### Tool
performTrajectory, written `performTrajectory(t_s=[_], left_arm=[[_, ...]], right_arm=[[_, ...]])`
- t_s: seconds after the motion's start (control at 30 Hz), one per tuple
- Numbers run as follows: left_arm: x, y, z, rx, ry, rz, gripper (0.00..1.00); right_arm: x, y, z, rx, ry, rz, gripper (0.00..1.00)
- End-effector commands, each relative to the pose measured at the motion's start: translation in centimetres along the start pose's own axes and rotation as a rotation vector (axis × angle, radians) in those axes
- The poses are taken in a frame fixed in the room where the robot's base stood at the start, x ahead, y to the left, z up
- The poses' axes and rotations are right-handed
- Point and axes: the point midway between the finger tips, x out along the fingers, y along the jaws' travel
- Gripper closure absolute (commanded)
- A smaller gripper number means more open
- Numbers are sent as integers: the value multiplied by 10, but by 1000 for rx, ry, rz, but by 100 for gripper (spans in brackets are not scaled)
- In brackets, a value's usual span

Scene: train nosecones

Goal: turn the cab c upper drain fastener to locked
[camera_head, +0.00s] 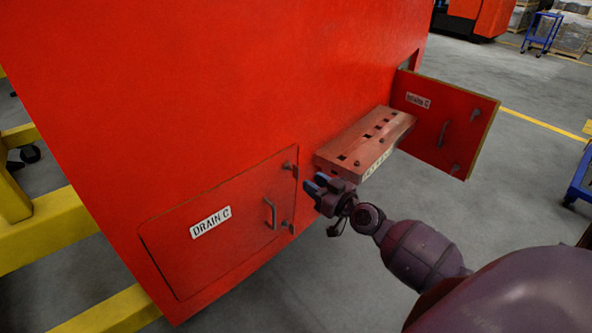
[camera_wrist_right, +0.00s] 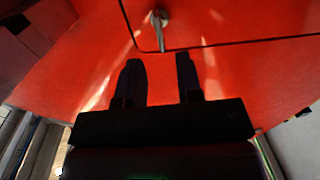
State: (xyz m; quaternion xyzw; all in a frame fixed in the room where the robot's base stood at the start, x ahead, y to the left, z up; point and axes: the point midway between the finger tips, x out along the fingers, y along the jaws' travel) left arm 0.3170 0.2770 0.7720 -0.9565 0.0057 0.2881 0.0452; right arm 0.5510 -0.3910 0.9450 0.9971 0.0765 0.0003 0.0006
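The drain C panel (camera_head: 180,262) is a closed red door with a "DRAIN C" label and a grey handle (camera_head: 270,213). Its upper fastener (camera_head: 288,166) is a small grey latch near the top right corner; its lower fastener (camera_head: 287,225) sits below. In the right wrist view a fastener (camera_wrist_right: 161,28) has a round head and a narrow lever reaching the panel's seam; it appears to be the upper one. My right gripper (camera_head: 316,183) is just right of the upper fastener. Its fingers (camera_wrist_right: 160,68) are apart and empty, short of the lever. My left gripper is out of view.
A red shelf with square holes (camera_head: 365,142) juts out just above and right of my right gripper. Beyond it a red door (camera_head: 440,120) stands open. Yellow stand beams (camera_head: 45,230) are at the left. Grey floor (camera_head: 540,195) is clear at right.

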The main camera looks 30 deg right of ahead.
Motion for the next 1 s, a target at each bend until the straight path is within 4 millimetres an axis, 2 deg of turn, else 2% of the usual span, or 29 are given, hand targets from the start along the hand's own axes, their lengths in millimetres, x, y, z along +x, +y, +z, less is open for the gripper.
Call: performTrajectory(t_s=[0.2,0.43,0.6,0.87,0.9,1.0], left_arm=[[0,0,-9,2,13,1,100],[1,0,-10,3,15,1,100],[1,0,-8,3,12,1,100],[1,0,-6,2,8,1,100],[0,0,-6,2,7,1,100],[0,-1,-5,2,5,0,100]], right_arm=[[37,0,-1,2,2,0,67],[63,0,0,2,0,-1,67],[70,-1,0,1,-1,-1,67],[71,0,0,1,-1,-1,67],[71,0,0,1,-1,-1,69],[71,0,0,1,-1,-1,84]])
